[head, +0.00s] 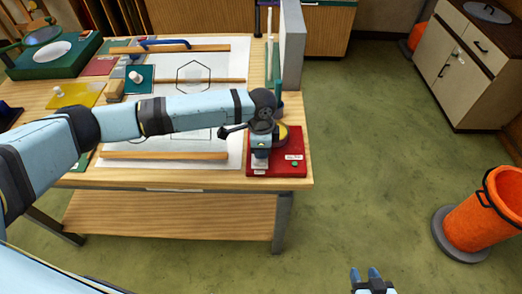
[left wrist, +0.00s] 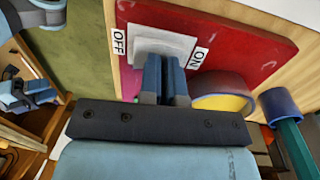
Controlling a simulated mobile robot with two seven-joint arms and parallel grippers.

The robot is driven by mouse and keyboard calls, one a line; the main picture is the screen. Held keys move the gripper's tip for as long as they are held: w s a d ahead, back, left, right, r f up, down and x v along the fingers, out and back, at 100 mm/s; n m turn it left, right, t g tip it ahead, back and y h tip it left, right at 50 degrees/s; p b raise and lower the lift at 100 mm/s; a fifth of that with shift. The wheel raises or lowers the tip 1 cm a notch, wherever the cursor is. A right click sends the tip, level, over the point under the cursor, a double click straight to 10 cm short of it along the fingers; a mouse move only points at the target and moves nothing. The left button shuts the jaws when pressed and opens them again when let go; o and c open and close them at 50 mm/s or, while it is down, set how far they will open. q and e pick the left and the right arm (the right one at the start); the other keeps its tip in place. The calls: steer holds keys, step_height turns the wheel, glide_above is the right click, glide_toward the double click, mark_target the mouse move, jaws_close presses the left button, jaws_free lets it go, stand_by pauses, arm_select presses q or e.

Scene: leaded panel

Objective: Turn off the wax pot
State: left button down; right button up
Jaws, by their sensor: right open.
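The wax pot (head: 284,134), round with yellow contents, sits on a red base (head: 281,168) at the table's front right corner. It also shows in the left wrist view (left wrist: 228,103). A small green spot (head: 295,163) shows on the base. In the left wrist view a pale switch (left wrist: 160,45) lies between an OFF label (left wrist: 119,41) and an ON label (left wrist: 199,58). My left gripper (head: 261,160) is over the base, its fingers (left wrist: 166,62) together and empty at the switch; I cannot tell whether they touch it. My right gripper (head: 367,274) is open and empty, over the floor.
Wooden bars and a drawn sheet (head: 225,65) lie on the table, with coloured glass pieces to the left. A grey upright panel (head: 292,45) stands behind the pot. An orange bin (head: 480,218) and a cabinet (head: 465,65) stand right. The floor between is clear.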

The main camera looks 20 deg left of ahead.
arm_select(q)
steer(key=shift+a+f, duration=0.1)
steer(key=shift+r+p, duration=0.45)
steer(key=shift+p, duration=0.1)
steer(key=r+p, duration=0.1)
steer(key=p, duration=0.1)
steer(key=r+p, duration=0.2)
steer(key=shift+w+r, duration=0.2)
steer(key=shift+r, duration=0.1)
step_height(320, 180, up, 10)
steer(key=w+b, duration=0.1)
steer(key=shift+f+b, duration=0.2)
steer(key=shift+b, duration=0.2)
steer(key=shift+s+a, duration=0.1)
steer(key=shift+a, duration=0.1)
